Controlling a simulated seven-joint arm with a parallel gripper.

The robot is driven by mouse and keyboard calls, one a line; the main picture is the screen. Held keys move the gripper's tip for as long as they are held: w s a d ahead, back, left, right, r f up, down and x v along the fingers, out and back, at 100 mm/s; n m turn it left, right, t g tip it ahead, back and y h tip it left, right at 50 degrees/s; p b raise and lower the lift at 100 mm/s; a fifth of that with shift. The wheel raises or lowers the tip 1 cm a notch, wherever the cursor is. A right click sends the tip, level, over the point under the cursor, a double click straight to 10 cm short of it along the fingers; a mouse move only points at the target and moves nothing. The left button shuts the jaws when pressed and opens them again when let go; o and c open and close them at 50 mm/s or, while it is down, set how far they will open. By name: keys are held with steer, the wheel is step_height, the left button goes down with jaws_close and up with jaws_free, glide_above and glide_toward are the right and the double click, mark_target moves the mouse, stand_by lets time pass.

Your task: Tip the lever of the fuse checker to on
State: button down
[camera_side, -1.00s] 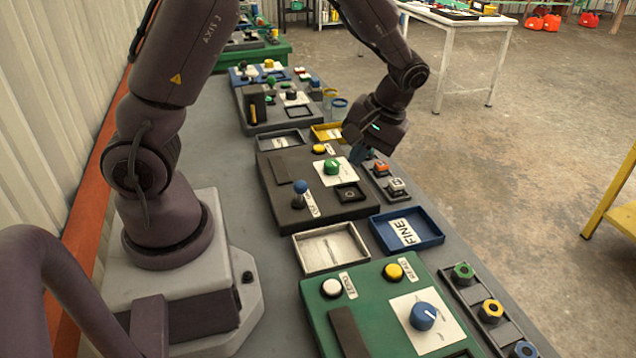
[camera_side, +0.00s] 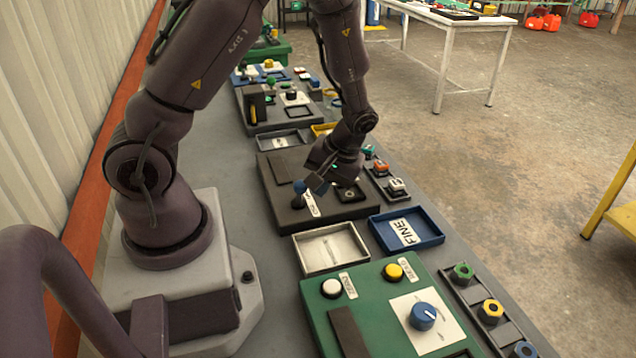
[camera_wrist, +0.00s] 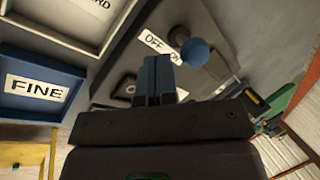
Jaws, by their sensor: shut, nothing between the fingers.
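The fuse checker (camera_side: 272,195) is a dark flat box on the bench in front of my arm. Its lever has a blue ball knob (camera_side: 299,187) near the box's front left corner. The knob also shows large in the wrist view (camera_wrist: 194,52), beside a white label (camera_wrist: 158,42) that reads OFF at one end; the rest of the label is partly covered. My gripper (camera_side: 318,186) is shut and empty, low over the box just right of the knob. Its blue fingertips (camera_wrist: 158,62) sit close beside the knob; I cannot tell whether they touch it.
An empty white tray (camera_side: 331,248) and a blue tray marked FINE (camera_side: 407,229) stand in front of the box. A green panel (camera_side: 385,310) with buttons and a dial is nearer. A rack with several coloured parts (camera_side: 397,186) stands to the right.

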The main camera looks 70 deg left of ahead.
steer(key=shift+s+a, duration=0.25)
steer(key=shift+s, duration=0.1)
steer(key=shift+a+r, duration=0.1)
steer(key=shift+a, duration=0.05)
steer(key=shift+a+h, duration=0.15)
steer(key=shift+h, duration=0.25)
steer(key=shift+a+r+h, duration=0.15)
steer(key=shift+a+h, duration=0.1)
steer(key=shift+h, duration=0.05)
steer(key=shift+a+r+m+h, duration=0.25)
steer(key=shift+a+m+h, duration=0.05)
steer(key=shift+a+h, duration=0.8)
steer(key=a+h, duration=0.2)
steer(key=h, duration=0.1)
steer(key=shift+a+m, duration=0.3)
steer(key=shift+a, duration=0.45)
steer(key=shift+d+f, duration=0.1)
